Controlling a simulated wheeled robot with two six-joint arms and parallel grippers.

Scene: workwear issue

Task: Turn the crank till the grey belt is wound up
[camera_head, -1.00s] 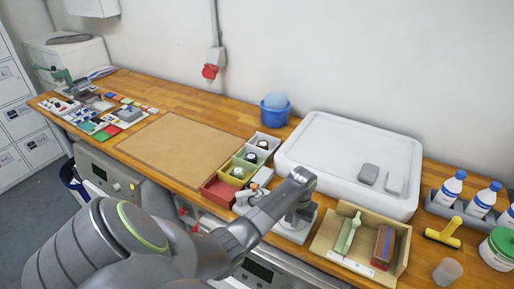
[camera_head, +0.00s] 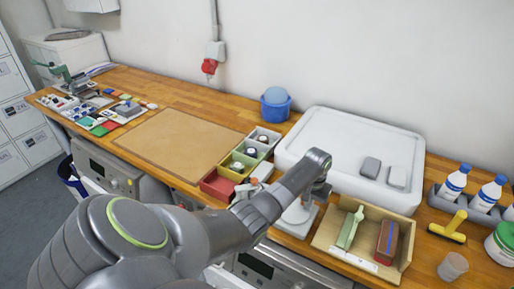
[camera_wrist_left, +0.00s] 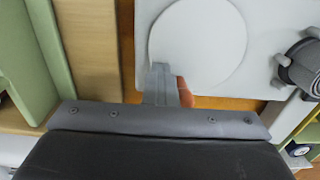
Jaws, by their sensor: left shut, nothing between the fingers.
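A white base plate (camera_head: 293,226) stands at the bench's front edge, between the small trays and the cardboard box; it also shows in the wrist view (camera_wrist_left: 262,40) with a round white disc (camera_wrist_left: 198,45) on it. A dark grey rolled piece (camera_wrist_left: 303,66), possibly the grey belt on its reel, is at the right of the wrist view. My left gripper (camera_head: 305,200) points down over the plate; its fingers (camera_wrist_left: 162,84) are shut and empty near the disc's edge. An orange-brown piece (camera_wrist_left: 185,93), perhaps the crank's handle, is partly hidden beside the fingers. My right gripper is out of view.
A cardboard box (camera_head: 338,258) with a green item and a dark red block stands right of the plate. Small coloured trays (camera_head: 217,188) stand left. A large white tray (camera_head: 345,130) lies behind. A brown mat (camera_head: 175,142) offers clear room.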

